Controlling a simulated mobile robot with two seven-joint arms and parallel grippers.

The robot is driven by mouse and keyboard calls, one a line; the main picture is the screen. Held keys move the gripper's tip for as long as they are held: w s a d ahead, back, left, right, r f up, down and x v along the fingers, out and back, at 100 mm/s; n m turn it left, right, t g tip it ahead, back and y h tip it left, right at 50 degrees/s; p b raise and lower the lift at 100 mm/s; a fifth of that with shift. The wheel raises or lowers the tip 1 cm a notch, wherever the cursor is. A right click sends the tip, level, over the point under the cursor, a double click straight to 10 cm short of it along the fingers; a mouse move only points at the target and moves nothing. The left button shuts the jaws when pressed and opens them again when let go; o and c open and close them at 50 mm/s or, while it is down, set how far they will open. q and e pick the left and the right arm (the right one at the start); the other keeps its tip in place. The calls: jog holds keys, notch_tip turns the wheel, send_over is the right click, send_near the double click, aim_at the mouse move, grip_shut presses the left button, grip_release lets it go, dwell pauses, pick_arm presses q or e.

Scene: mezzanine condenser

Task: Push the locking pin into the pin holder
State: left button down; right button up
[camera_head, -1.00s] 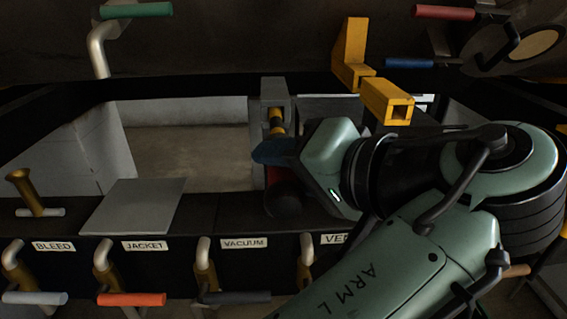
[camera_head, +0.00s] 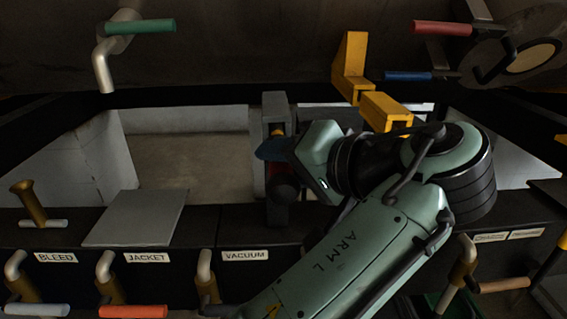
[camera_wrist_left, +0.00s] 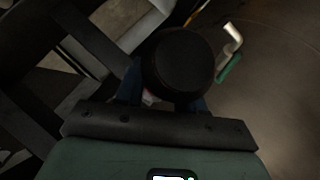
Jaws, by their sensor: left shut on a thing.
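The locking pin (camera_head: 278,131) shows in the head view as a short yellow piece in the opening of the grey pin holder (camera_head: 276,100). The holder is a grey upright block behind the bench. My left gripper (camera_head: 270,150) has blue fingers shut on the pin just below the holder. A dark red and black round end (camera_head: 283,186) shows below the fingers. In the left wrist view a round black knob (camera_wrist_left: 180,62) sits between the blue fingers and hides much of them. The pin's tip and its depth in the holder are hidden. My right gripper is not in view.
A yellow bracket (camera_head: 352,68) and a square yellow tube (camera_head: 386,111) stand right of the holder, close above my left arm. A grey plate (camera_head: 136,217) lies on the bench at left. Labelled valves with coloured handles line the front, including an orange one (camera_head: 133,311).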

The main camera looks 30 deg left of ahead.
pick_arm(q)
jog(key=shift+w+a+p, duration=0.35)
jog(key=shift+w+a, duration=0.2)
jog(key=shift+w, duration=0.35)
jog(key=shift+w+a+p, duration=0.3)
jog(key=shift+w+a, duration=0.25)
jog(key=shift+w, duration=0.35)
jog(key=shift+w+a+p, duration=0.35)
jog(key=shift+w+a, duration=0.2)
jog(key=shift+w, duration=0.35)
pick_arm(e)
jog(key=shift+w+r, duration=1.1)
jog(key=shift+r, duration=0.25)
pick_arm(q)
jog(key=c, duration=0.6)
grip_release()
jog(key=shift+d, duration=0.1)
jog(key=p+v, duration=0.2)
jog(key=v, duration=1.1)
jog(key=shift+s, duration=0.15)
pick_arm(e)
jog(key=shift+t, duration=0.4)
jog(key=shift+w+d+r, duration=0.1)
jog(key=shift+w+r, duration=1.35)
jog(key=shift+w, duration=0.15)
